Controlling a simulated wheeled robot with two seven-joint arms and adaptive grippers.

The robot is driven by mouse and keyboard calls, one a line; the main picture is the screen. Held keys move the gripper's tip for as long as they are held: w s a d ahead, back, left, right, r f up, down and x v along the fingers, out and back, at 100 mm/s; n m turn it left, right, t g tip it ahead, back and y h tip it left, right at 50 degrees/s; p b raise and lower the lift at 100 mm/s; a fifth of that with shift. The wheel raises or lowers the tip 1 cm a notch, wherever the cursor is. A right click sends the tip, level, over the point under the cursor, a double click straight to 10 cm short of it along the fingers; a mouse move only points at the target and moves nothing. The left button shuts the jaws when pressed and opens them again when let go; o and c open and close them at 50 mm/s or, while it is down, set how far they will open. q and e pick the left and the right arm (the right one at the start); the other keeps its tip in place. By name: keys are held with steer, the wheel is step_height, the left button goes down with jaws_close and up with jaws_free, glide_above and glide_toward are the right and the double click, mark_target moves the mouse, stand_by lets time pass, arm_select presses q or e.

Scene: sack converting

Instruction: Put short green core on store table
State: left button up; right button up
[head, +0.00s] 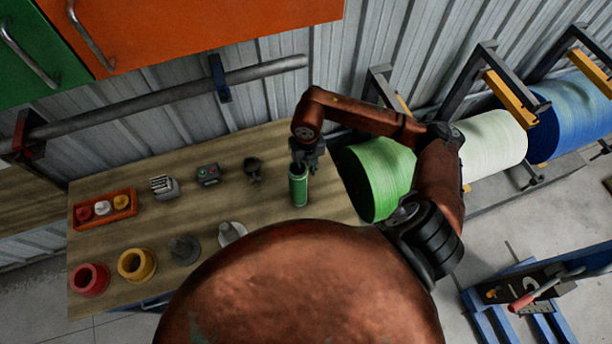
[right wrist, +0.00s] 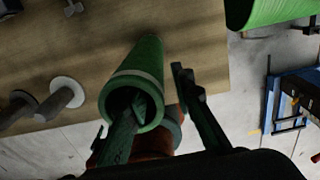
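The short green core (head: 298,188) is upright at the right part of the wooden store table (head: 225,200); I cannot tell for sure that its base touches the top. My right gripper (head: 308,158) is at its upper end. In the right wrist view, the green core (right wrist: 147,65) shows its open end toward me. One finger of the right gripper (right wrist: 165,95) reaches into the bore and the other is outside the wall, with a visible gap, so it looks open. My left gripper is not in view.
A red ring (head: 89,279), a yellow ring (head: 137,264) and two grey flanged pieces (head: 184,250) stand along the table's front. A large green roll (head: 378,180) is close right.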

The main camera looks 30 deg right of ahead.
step_height(320, 180, up, 7)
steer(key=shift+r+b, duration=0.1)
steer(key=shift+b, duration=0.4)
steer(key=shift+s+d, duration=0.1)
